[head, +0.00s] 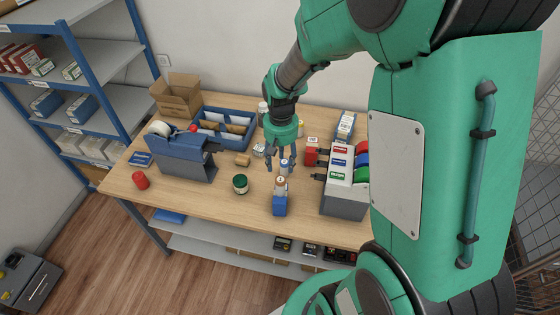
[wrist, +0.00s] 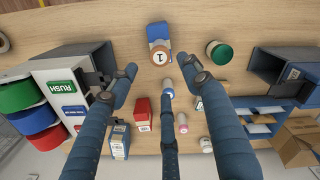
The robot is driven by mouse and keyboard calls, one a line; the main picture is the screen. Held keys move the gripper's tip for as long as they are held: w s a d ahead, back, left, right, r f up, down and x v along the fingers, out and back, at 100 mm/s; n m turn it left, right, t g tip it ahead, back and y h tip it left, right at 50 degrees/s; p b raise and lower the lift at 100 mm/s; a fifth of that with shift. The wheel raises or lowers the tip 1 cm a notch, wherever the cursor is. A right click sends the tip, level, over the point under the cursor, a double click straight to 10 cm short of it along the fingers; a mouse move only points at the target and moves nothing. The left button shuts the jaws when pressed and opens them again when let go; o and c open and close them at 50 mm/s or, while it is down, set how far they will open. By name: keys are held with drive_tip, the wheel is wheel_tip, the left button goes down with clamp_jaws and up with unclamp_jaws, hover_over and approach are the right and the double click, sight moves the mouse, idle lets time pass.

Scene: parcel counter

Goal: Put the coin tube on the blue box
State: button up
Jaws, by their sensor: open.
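A blue box (head: 279,206) stands near the front edge of the table; it also shows at the top of the wrist view (wrist: 156,32). A coin tube (head: 281,184) with a copper-coloured end marked "1" (wrist: 158,57) stands upright and appears to rest on top of the box; its base contact is hard to see. My gripper (head: 282,167) is open and empty, just above and behind the tube. In the wrist view its spread fingers (wrist: 160,67) are on either side of the tube's end, apart from it.
A green-lidded jar (head: 240,184) stands left of the box. The label dispenser (head: 345,203) stands on the right, with a red box (head: 311,152) behind it. A tape dispenser (head: 182,159) and blue tray (head: 203,138) are on the left. Bare tabletop surrounds the blue box.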

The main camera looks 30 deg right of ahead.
drive_tip(key=s+a+r+t, duration=0.1)
drive_tip(key=s+a+r, duration=0.25)
drive_tip(key=r, duration=0.45)
drive_tip(key=s+a+r+t, duration=0.2)
drive_tip(key=s+a+r, duration=0.15)
drive_tip(key=r, duration=0.45)
drive_tip(key=s+a+r+t, duration=0.1)
drive_tip(key=s+a+r, duration=0.2)
drive_tip(key=s+r, duration=0.1)
drive_tip(key=s+a+r+n+t, duration=0.1)
drive_tip(key=s+a+r, duration=0.1)
drive_tip(key=s+r, duration=0.3)
drive_tip(key=shift+s+a+r+t, duration=0.2)
drive_tip(key=shift+s+a+t, duration=0.15)
drive_tip(key=shift+s, duration=0.75)
wheel_tip(320, 180, down, 11)
drive_tip(key=b, duration=1.1)
drive_tip(key=shift+f, duration=0.15)
drive_tip(key=shift+o, duration=0.2)
